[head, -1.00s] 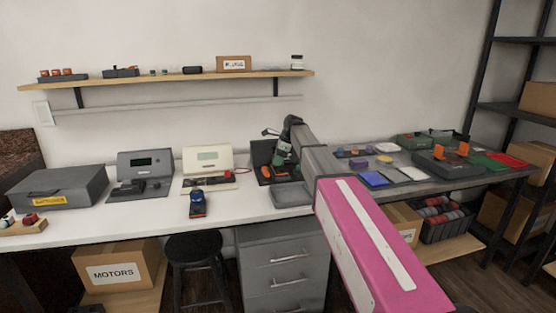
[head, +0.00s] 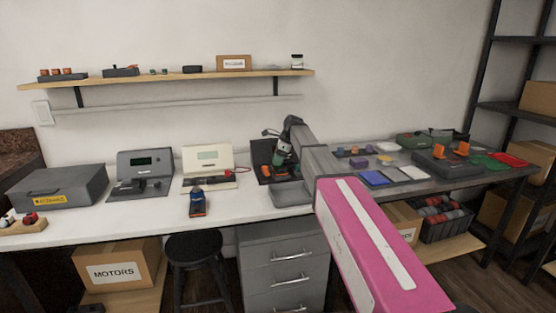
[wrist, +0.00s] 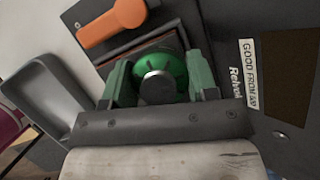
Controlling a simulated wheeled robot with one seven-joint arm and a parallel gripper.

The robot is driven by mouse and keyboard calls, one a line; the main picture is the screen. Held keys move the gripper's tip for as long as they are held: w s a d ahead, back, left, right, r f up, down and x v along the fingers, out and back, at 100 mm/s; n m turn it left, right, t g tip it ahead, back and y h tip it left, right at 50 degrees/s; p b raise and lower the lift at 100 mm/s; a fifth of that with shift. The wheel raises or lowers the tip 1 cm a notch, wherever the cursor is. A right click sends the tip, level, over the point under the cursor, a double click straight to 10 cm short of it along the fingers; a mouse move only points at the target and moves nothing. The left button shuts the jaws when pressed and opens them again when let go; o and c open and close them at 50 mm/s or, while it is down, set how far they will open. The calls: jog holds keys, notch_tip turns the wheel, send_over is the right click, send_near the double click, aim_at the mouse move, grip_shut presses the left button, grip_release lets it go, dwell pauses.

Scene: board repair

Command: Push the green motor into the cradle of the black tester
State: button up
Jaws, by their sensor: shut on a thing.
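The black tester (head: 260,152) stands on the bench, its dark upright panel (wrist: 225,35) filling the upper right of the wrist view. An orange lever (wrist: 112,22) is on its base. My gripper (wrist: 160,75) is shut on the green motor (wrist: 172,68), with one green finger on each side and the motor's round grey end facing the camera. The motor is at the tester's base, just below the lever in the picture. The cradle is mostly hidden behind the motor and fingers, so I cannot tell how deep the motor sits. My gripper (head: 281,154) also shows in the head view.
A grey tray (wrist: 50,95) lies left of the gripper in the wrist view. A cream tester (head: 208,160) and a grey tester (head: 145,165) stand further left on the bench.

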jog(key=shift+f, duration=0.35)
dwell(0.4)
jog(key=o, duration=1.3)
jog(key=shift+r, duration=1.65)
jog(key=shift+r, duration=2.85)
